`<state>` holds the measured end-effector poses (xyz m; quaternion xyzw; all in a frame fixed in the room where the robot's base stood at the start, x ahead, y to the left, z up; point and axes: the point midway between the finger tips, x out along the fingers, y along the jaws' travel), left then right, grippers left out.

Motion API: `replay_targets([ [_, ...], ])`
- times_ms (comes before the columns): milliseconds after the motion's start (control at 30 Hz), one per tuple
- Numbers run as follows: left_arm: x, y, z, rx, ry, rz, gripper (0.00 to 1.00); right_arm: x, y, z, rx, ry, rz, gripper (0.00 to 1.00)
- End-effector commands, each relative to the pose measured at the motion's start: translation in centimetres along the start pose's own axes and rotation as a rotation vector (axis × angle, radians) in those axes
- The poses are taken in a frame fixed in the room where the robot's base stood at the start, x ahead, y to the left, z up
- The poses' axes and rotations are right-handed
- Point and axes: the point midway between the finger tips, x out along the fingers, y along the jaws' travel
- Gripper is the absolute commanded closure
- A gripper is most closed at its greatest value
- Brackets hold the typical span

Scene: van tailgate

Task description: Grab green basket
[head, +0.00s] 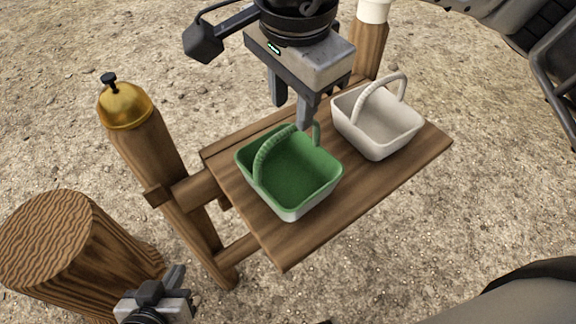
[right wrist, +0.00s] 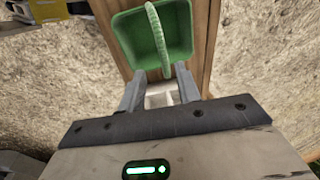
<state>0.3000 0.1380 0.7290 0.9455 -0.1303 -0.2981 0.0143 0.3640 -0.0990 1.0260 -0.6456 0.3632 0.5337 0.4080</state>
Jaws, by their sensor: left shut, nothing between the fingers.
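The green basket (head: 296,172) stands upright on a small wooden table, its arched handle (head: 271,150) rising over it. It looks empty inside. My right gripper (head: 292,112) is open, just behind the basket, with its fingers pointing down near the basket's far rim. In the right wrist view, the basket (right wrist: 130,38) and its handle lie ahead of the spread fingers (right wrist: 158,85), with nothing held between them. My left gripper (head: 166,284) is low at the left, shut and empty, away from the basket.
A white basket (head: 376,137) stands beside the green one on the wooden table (head: 290,240). A post with a brass-coloured cap (head: 125,106) rises at the left. A thick wooden stump (head: 48,238) stands near my left gripper. Gravel ground lies open to the right.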

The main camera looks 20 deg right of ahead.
Motion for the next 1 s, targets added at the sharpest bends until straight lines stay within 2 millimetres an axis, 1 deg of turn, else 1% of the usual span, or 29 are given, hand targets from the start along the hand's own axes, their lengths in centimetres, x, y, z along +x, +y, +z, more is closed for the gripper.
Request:
replay_targets([
  [33, 0.0, 0.0, -0.1, 0.001, 0.0, 0.0, 1.0, 0.8, 0.0, 0.0, 0.0, 0.0, 0.003, 0.67],
  [100, 0.0, 0.0, -0.1, 0.001, 0.001, 0.0, 1.0, 1.6, 0.0, 0.0, 0.0, -0.001, 0.001, 0.67],
  [267, 0.0, 0.0, -0.3, 0.003, 0.005, -0.001, 1.0, 2.4, -0.1, 0.0, 0.0, 0.0, 0.001, 0.67],
  [333, -0.1, 0.0, -0.6, 0.006, 0.007, -0.002, 1.0, 3.1, -0.1, 0.0, 0.001, -0.001, 0.003, 0.67],
  [467, -0.2, -0.1, -1.1, 0.012, 0.007, -0.005, 1.0, 5.1, -0.4, -0.1, 0.001, 0.0, 0.004, 0.67],
  [500, -0.2, -0.1, -1.0, 0.013, 0.006, -0.006, 1.0, 5.8, -0.5, -0.1, 0.001, -0.002, 0.004, 0.67],
  [600, -0.1, -0.1, -0.7, 0.014, -0.001, -0.007, 1.0, 6.9, -0.5, -0.1, 0.001, -0.002, 0.002, 0.67],
  [700, -0.1, -0.2, -0.4, 0.015, -0.008, -0.007, 1.0, 7.4, -0.5, 0.0, 0.0, -0.002, 0.0, 0.67],
  [900, 0.0, -0.2, -0.3, 0.017, -0.008, -0.007, 1.0, 7.4, -0.5, 0.0, 0.0, -0.002, 0.0, 0.67],
  [967, 0.0, -0.2, -0.3, 0.017, -0.008, -0.007, 1.0, 7.4, -0.5, 0.0, 0.0, -0.002, 0.0, 0.83],
  [1000, -0.1, -0.2, -0.4, 0.018, -0.008, -0.007, 1.0, 7.4, -0.5, 0.0, 0.0, -0.002, 0.0, 0.94],
])
